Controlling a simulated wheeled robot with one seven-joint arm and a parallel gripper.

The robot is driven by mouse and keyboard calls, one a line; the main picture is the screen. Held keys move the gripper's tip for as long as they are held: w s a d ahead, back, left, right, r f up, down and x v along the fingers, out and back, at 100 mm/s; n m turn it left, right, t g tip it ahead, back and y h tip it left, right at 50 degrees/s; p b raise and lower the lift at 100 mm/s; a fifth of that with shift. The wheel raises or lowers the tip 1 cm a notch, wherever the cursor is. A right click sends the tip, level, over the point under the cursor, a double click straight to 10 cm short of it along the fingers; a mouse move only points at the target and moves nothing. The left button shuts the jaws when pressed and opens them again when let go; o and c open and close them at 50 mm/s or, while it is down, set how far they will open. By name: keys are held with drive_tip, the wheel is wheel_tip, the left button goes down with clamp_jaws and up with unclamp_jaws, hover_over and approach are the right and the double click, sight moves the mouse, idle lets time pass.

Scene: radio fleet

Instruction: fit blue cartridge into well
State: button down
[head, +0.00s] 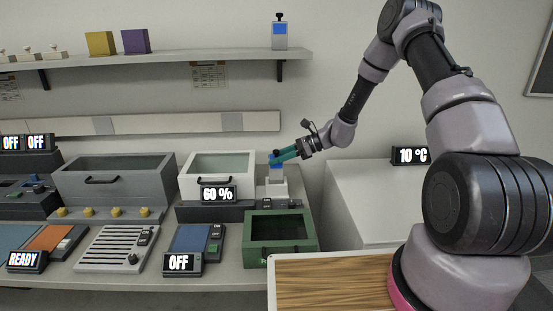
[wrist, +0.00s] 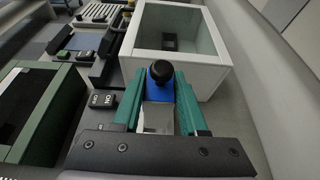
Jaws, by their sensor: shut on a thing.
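The blue cartridge (head: 277,167) has a black knob on top and is between the teal fingers of my gripper (head: 284,155). In the wrist view the blue cartridge (wrist: 159,88) stands between both fingers of my gripper (wrist: 157,97), which is shut on it. A pale grey block (head: 277,188) is directly below the cartridge, right of the white box; a pale face also shows under the blue part in the wrist view. I cannot tell whether this block holds the well, or whether the cartridge touches it. The fingers hide part of the cartridge.
An open white box (head: 219,164) with a 60 % display stands close to the left of my gripper. A green open bin (head: 281,239) is in front. A grey bin (head: 115,183) is farther left. A shelf (head: 160,59) runs above.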

sight(277, 172)
drive_tip(key=shift+f, duration=2.8)
drive_tip(key=shift+c, duration=1.8)
unclamp_jaws()
drive_tip(key=v, duration=1)
drive_tip(key=shift+d, duration=0.4)
drive_tip(key=shift+r, duration=0.1)
